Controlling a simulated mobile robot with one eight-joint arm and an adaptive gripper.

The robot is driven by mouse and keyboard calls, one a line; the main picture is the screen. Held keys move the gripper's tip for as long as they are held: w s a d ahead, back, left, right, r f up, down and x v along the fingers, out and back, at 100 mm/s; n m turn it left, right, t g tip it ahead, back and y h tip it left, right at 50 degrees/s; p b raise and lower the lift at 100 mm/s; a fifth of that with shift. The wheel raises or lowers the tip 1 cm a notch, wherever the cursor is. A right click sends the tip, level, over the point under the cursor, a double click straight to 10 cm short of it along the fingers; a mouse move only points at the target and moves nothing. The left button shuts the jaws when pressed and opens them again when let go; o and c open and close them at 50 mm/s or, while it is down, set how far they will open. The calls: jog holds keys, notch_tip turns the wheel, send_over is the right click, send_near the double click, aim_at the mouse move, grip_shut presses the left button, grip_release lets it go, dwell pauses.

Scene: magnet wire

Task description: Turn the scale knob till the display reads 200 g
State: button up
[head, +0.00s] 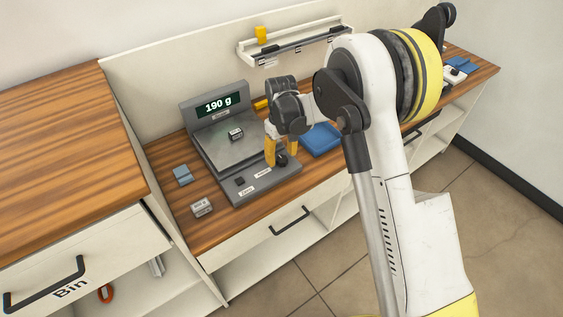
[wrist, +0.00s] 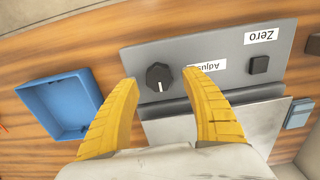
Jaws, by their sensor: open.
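The grey scale (head: 228,150) stands on the wooden counter, and its display (head: 219,104) reads 190 g. A small metal block (head: 236,134) lies on its weighing plate. The black scale knob (wrist: 159,77) has a white pointer line and sits beside the Adjust label (wrist: 207,65). In the head view the knob (head: 281,159) shows at the scale's front right, partly by my fingers. My gripper (head: 282,157) has yellow fingers, open, one on each side of the knob. In the wrist view the fingertips (wrist: 158,76) straddle it with gaps; contact is not visible.
A black button (wrist: 259,65) with a Zero label (wrist: 262,36) is on the same panel. A blue tray (head: 320,139) lies right of the scale. Another metal block (head: 202,207) and a blue-grey item (head: 183,174) lie left. A wall shelf (head: 295,43) is behind.

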jog(key=shift+f, duration=0.8)
jog(key=c, duration=1.2)
